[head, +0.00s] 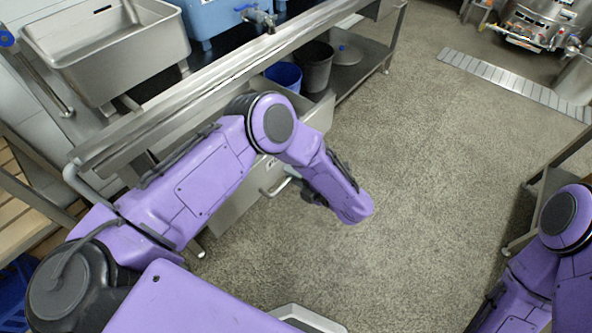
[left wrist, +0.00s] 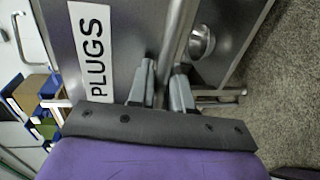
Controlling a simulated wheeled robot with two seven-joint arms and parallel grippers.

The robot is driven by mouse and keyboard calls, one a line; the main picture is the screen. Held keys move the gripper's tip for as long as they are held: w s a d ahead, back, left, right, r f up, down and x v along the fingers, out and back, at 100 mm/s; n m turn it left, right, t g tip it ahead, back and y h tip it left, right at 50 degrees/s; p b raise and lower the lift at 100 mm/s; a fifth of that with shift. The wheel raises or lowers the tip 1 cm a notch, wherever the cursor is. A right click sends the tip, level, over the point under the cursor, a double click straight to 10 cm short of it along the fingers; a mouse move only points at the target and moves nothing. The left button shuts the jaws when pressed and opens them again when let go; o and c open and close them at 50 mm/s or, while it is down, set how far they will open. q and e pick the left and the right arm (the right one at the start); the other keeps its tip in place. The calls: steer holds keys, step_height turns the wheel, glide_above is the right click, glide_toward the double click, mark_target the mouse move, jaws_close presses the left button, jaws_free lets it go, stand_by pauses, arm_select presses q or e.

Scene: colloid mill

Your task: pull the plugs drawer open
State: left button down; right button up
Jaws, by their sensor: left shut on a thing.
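The plugs drawer front (left wrist: 135,25) fills the upper left of the left wrist view, with a white label reading PLUGS (left wrist: 91,50). Its metal bar handle (left wrist: 178,32) runs between the fingers of my left gripper (left wrist: 164,90), which is shut on it. In the head view the grey drawer front (head: 235,205) and its handle (head: 272,188) show beneath the steel bench. My left arm and wrist cover part of the drawer and most of the left gripper there. My right arm is at the lower right; its gripper is out of view.
The steel bench (head: 225,85) carries a metal sink basin (head: 105,55). A blue bucket (head: 284,75) and a grey bin (head: 316,66) stand under it. The speckled floor (head: 435,170) right of the drawer is clear. A steel table (head: 545,190) is at the right edge.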

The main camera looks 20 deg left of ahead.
arm_select(q)
steer(key=c, duration=1.2)
jaws_free()
steer(key=b+v, duration=0.1)
steer(key=v, duration=0.9)
steer(key=shift+s+d, duration=0.1)
steer(key=shift+d, duration=0.2)
